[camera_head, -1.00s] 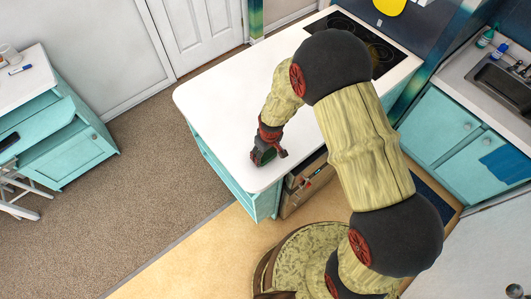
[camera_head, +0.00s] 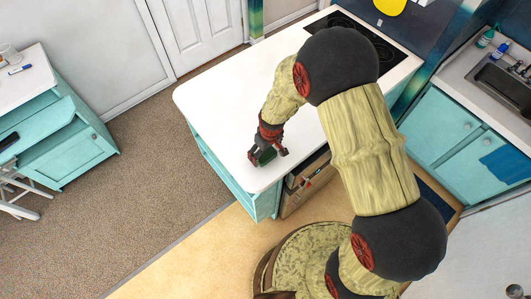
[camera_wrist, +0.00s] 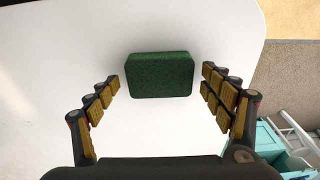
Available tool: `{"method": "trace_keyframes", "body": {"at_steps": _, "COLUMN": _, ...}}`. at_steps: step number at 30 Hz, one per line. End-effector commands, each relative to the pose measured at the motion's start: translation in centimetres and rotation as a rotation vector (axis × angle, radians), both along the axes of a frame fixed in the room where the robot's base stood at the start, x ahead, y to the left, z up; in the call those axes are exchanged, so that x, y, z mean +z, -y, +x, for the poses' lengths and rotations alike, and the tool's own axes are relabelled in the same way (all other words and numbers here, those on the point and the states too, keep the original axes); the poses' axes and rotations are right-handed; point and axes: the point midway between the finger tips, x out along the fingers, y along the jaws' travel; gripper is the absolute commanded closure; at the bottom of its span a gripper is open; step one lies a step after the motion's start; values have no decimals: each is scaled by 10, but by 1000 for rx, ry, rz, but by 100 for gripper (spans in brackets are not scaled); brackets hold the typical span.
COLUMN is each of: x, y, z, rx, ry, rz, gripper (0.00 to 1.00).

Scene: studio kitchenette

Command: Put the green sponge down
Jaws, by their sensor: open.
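The green sponge (camera_wrist: 160,75) lies on the white countertop (camera_wrist: 50,60) in the wrist view, between and just beyond my open fingertips. Gaps show between the sponge and the fingers on both sides. My gripper (camera_wrist: 162,85) is open around it. In the head view my gripper (camera_head: 267,155) is low over the front corner of the white counter.
The counter's edge is close to my gripper. A black cooktop (camera_head: 382,52) is at the counter's far end. An open drawer or shelf with items (camera_head: 305,182) is below the counter. The counter left of my arm is clear.

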Motion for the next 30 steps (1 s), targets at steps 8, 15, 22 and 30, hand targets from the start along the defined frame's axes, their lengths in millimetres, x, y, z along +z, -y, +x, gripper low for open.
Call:
{"method": "trace_keyframes", "body": {"at_steps": 8, "x": 59, "y": 4, "z": -5, "rx": 0, "ry": 4, "rz": 1, "gripper": 19}}
{"method": "trace_keyframes", "body": {"at_steps": 15, "x": 95, "y": 7, "z": -10, "rx": 0, "ry": 1, "rz": 1, "gripper": 19}}
{"method": "trace_keyframes", "body": {"at_steps": 22, "x": 106, "y": 8, "z": -11, "rx": 0, "ry": -1, "rz": 0, "gripper": 19}}
{"method": "trace_keyframes", "body": {"at_steps": 30, "x": 163, "y": 23, "z": -10, "rx": -64, "ry": 47, "rz": 16, "gripper": 19}}
